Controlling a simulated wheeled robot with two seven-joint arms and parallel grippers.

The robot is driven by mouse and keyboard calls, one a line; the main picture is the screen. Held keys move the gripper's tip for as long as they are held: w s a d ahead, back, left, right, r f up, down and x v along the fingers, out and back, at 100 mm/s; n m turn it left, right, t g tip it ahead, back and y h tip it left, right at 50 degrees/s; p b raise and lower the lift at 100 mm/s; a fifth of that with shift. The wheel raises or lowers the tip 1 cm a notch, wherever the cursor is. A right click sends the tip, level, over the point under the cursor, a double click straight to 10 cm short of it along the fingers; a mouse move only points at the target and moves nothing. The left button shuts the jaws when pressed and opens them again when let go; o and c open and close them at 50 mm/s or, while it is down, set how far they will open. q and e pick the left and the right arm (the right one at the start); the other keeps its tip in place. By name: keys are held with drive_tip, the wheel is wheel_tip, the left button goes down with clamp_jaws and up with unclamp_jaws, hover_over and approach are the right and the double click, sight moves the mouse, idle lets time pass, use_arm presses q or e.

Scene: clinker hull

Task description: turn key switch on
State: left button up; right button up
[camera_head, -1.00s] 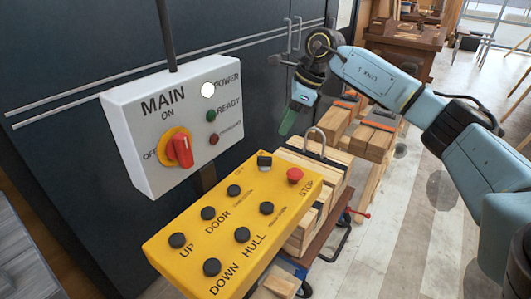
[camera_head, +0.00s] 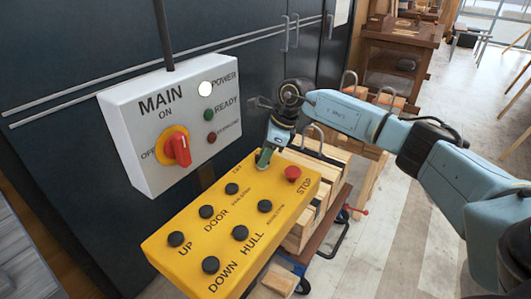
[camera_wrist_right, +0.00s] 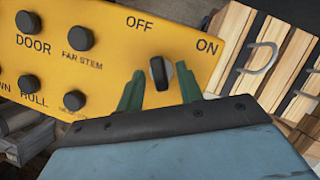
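The key switch (camera_wrist_right: 159,73) is a small dark knob on the yellow control panel (camera_head: 170,260). The right wrist view shows OFF and ON printed beyond it, and its upper end leans toward OFF. In the head view my right gripper hides it. My right gripper (camera_head: 264,160) is over the panel's far edge. In the right wrist view its green fingers (camera_wrist_right: 160,86) are open, one on each side of the knob, with visible gaps. I cannot tell how deep they reach around it. My left gripper is not in view.
The panel also carries several black buttons (camera_head: 206,212) and a red stop button (camera_head: 293,172). A white MAIN box (camera_head: 150,110) with a red rotary switch (camera_head: 178,149) hangs behind it. Stacked timber (camera_head: 325,160) with metal clamps stands at the right.

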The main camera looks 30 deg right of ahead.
clamp_jaws()
drive_tip(key=shift+m, duration=0.3)
drive_tip(key=shift+s+r+m+t+h+p, duration=0.1)
drive_tip(key=shift+m+t+h+p, duration=0.4)
drive_tip(key=shift+m, duration=0.7)
drive_tip(key=m, duration=0.2)
drive_tip(key=shift+a+m+h, duration=0.15)
drive_tip(key=shift+m+h, duration=0.25)
drive_tip(key=m+h, duration=0.1)
drive_tip(key=m, duration=0.1)
drive_tip(key=shift+a+m+t, duration=0.1)
drive_tip(key=shift+m+t, duration=0.2)
drive_tip(key=shift+t, duration=0.1)
drive_tip(key=shift+a+m+h, duration=0.15)
drive_tip(key=shift+m+h, duration=0.55)
drive_tip(key=shift+m, duration=1.1)
